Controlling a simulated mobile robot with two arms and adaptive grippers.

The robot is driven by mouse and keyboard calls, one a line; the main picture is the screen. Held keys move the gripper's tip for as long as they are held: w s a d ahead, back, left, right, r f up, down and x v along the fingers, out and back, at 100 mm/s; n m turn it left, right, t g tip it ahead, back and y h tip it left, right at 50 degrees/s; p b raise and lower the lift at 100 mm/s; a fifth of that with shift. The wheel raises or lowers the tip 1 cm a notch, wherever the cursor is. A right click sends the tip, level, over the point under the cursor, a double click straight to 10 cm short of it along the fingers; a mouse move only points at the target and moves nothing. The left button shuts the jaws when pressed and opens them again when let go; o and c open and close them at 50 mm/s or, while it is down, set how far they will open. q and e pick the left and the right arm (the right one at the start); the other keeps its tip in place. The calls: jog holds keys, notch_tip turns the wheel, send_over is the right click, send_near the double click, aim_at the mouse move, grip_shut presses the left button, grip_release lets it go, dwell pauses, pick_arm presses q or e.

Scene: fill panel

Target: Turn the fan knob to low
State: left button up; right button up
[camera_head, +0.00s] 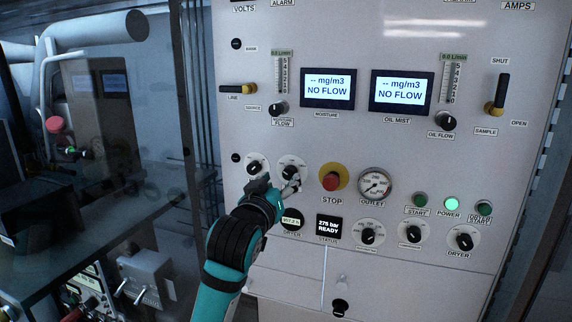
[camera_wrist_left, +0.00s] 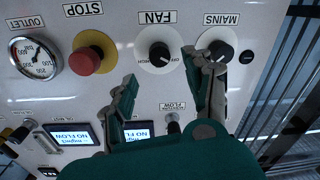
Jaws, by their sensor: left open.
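The fan knob (camera_wrist_left: 159,54) is a black knob on a round white dial under the FAN label, upside down in the left wrist view. In the head view the fan knob (camera_head: 291,171) sits left of the red stop button. My left gripper (camera_wrist_left: 160,68) is open and empty, its fingertips spread to either side of the fan dial's near edge. One finger partly covers the mains dial. I cannot tell whether the fingers touch the panel. In the head view my left gripper (camera_head: 277,185) is just below the two dials. My right gripper is not in view.
The mains knob (camera_wrist_left: 221,50) is close beside one finger. The red stop button (camera_head: 331,181) on its yellow plate is right of the fan knob. The outlet gauge (camera_head: 375,185) is further right. A moisture flow knob (camera_head: 278,107) is above.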

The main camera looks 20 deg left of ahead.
aim_at(288, 173)
pick_arm(q)
jog(key=w+p, duration=0.1)
jog(key=w, duration=0.3)
jog(key=shift+w+r, duration=0.15)
jog(key=shift+w, duration=0.15)
jog(key=shift+w+p, duration=0.4)
jog(key=shift+w, duration=0.3)
jog(key=shift+c, duration=0.4)
grip_shut()
